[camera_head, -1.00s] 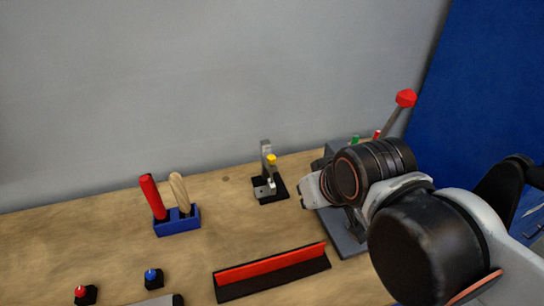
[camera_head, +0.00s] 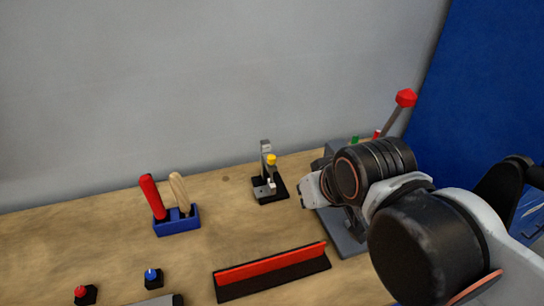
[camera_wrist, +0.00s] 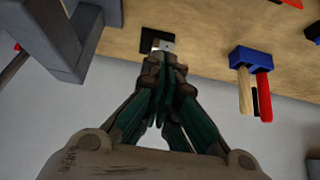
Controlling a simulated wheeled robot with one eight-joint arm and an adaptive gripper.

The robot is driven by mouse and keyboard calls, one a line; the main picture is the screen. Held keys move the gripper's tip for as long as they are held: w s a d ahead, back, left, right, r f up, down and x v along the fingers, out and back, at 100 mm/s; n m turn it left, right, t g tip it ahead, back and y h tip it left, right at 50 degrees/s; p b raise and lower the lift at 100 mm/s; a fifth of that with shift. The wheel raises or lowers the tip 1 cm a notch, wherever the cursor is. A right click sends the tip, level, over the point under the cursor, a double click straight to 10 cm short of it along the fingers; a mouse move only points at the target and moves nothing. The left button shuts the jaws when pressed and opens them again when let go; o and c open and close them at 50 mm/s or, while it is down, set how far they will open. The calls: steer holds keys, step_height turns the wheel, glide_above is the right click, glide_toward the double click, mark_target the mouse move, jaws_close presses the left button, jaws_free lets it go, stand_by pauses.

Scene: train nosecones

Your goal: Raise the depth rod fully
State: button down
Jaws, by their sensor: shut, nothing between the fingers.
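A small stand with a black base (camera_head: 270,197), a grey upright (camera_head: 265,148) and a yellow-topped part (camera_head: 271,160) is near the back wall. The yellow-topped part appears to be the depth rod; its lower end is hard to make out. My gripper (camera_head: 305,190) is just right of the stand in the head view, its fingertips mostly hidden by the wrist. In the wrist view my gripper (camera_wrist: 165,65) has its fingers together and empty, in front of the stand's black base (camera_wrist: 147,38), hiding much of the stand.
A grey machine (camera_head: 347,241) with a red-knobbed lever (camera_head: 405,98) stands right, behind my arm. A blue holder (camera_head: 177,224) with red and wooden handles is left. A red-and-black rail (camera_head: 272,273) and two small knobs lie in front. Table between holder and stand is clear.

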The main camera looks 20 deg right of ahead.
steer(key=c, duration=2)
jaws_free()
steer(key=o, duration=0.5)
steer(key=shift+w+r, duration=0.2)
steer(key=shift+r, duration=0.15)
steer(key=shift+c, duration=0.2)
steer(key=shift+o, duration=0.6)
steer(key=shift+n+g, duration=0.7)
steer(key=shift+n, duration=0.2)
steer(key=w+r+p, duration=0.2)
steer(key=w+r, duration=0.1)
steer(key=w, duration=0.1)
steer(key=shift+r+p, duration=0.3)
steer(key=shift+r, duration=0.1)
steer(key=r+n+g+p, duration=0.1)
steer(key=n+g+p, duration=0.5)
steer(key=n+p, duration=0.15)
glide_above(271, 157)
step_height(271, 157, down, 14)
steer(key=shift+r+b, duration=0.2)
steer(key=shift+b, duration=0.8)
